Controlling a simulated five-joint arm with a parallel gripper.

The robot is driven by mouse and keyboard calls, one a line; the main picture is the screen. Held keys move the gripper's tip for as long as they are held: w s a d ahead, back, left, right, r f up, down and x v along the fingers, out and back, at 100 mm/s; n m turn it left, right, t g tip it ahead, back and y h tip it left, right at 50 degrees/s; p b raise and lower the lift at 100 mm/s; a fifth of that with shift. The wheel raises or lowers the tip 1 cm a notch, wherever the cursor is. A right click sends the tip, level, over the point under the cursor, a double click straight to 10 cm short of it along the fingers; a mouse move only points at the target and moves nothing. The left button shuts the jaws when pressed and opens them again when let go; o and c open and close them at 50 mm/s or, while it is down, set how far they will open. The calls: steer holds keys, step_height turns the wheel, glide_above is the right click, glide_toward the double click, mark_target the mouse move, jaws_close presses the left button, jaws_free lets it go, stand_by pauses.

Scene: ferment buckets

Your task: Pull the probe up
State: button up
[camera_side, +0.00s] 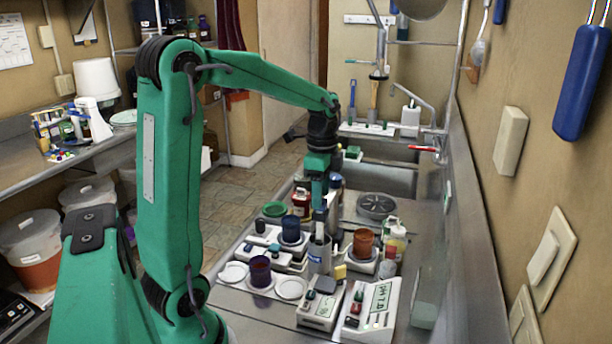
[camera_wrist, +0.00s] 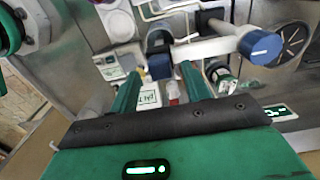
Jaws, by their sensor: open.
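My gripper (camera_side: 319,205) points down over the cluttered counter; its two green fingers (camera_wrist: 158,78) are apart. A dark blue, block-like piece (camera_wrist: 158,66) shows just past the fingertips in the wrist view; I cannot tell whether it lies between them. No probe can be told for certain among these pieces.
A dark blue cup (camera_side: 291,231), a purple cup (camera_side: 261,269) and a brown cup (camera_side: 363,243) stand close around. Labelled boxes (camera_side: 370,306) are in front. A round grey drain (camera_side: 376,206) lies behind, and a wall bounds the right side.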

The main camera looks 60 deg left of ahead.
steer(key=shift+f, duration=0.85)
jaws_close()
steer(key=shift+r, duration=3.15)
steer(key=shift+c, duration=0.2)
jaws_free()
steer(key=shift+o, duration=0.2)
steer(key=shift+f, duration=0.1)
step_height(320, 180, up, 8)
